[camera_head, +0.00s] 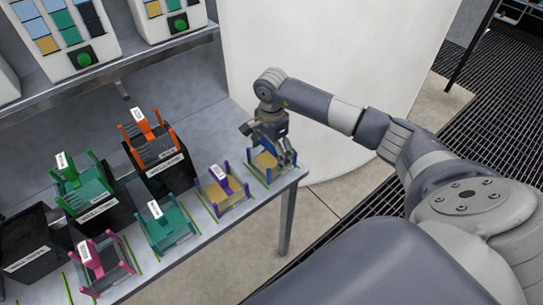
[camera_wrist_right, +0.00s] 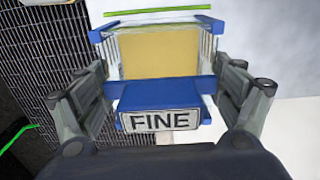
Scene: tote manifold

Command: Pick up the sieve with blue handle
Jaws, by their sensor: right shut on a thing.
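The sieve with the blue handle (camera_head: 264,161) stands at the right end of the grey table in the head view. In the right wrist view its blue handle (camera_wrist_right: 158,92) carries a label reading FINE, and its yellow mesh (camera_wrist_right: 158,57) lies beyond. My right gripper (camera_head: 280,150) comes down over this sieve. In the wrist view my right gripper's fingers (camera_wrist_right: 159,98) are on both sides of the blue handle, shut on it. My left gripper is not in view.
A purple-handled sieve (camera_head: 222,189), a teal one (camera_head: 168,230) and a pink one (camera_head: 102,265) stand along the front of the table (camera_head: 205,241). Behind are black bins with an orange sieve (camera_head: 150,136) and a green sieve (camera_head: 82,185). A white curved wall (camera_head: 340,55) stands behind my arm.

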